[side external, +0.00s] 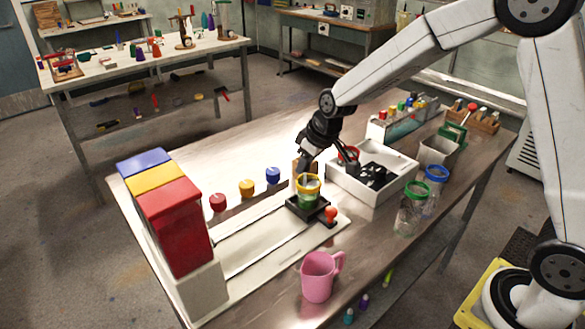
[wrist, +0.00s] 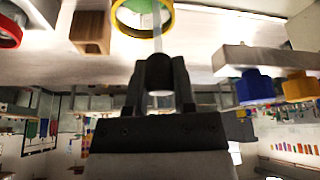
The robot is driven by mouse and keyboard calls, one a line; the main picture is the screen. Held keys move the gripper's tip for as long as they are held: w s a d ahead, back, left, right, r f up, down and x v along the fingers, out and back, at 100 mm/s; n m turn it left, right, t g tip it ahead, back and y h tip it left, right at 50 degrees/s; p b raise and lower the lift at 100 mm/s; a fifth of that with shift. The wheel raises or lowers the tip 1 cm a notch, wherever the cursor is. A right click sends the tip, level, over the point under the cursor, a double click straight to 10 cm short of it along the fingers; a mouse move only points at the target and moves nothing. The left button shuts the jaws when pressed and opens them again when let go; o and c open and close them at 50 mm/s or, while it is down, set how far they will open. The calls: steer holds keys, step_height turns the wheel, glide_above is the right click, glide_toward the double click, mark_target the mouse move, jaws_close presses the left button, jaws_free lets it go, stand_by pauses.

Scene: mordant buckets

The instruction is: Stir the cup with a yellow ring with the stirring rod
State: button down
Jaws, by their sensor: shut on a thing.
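The cup with a yellow ring (side external: 308,196) stands upright on a black square base, with green contents showing low in its clear wall. In the wrist view its yellow ring (wrist: 185,22) is cut off by the top edge. My gripper (side external: 304,163) is just above the cup and points down at it. In the wrist view my gripper (wrist: 161,88) is shut on the pale, see-through stirring rod (wrist: 157,28). The rod runs from the fingers to the cup's opening. Its far tip is hidden, so I cannot tell how deep it reaches.
A red-ringed cup (side external: 348,155) stands at the white tray (side external: 372,197). Green-ringed (side external: 410,212) and blue-ringed (side external: 436,178) jars stand to the right. A pink pitcher (side external: 318,277) is in front. Red, yellow and blue knobs (side external: 246,188) are left of the cup, near a tall striped box (side external: 180,230).

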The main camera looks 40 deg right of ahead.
steer(key=shift+s+d, duration=0.35)
steer(key=shift+s, duration=0.2)
steer(key=shift+d, duration=0.1)
steer(key=shift+d, duration=0.55)
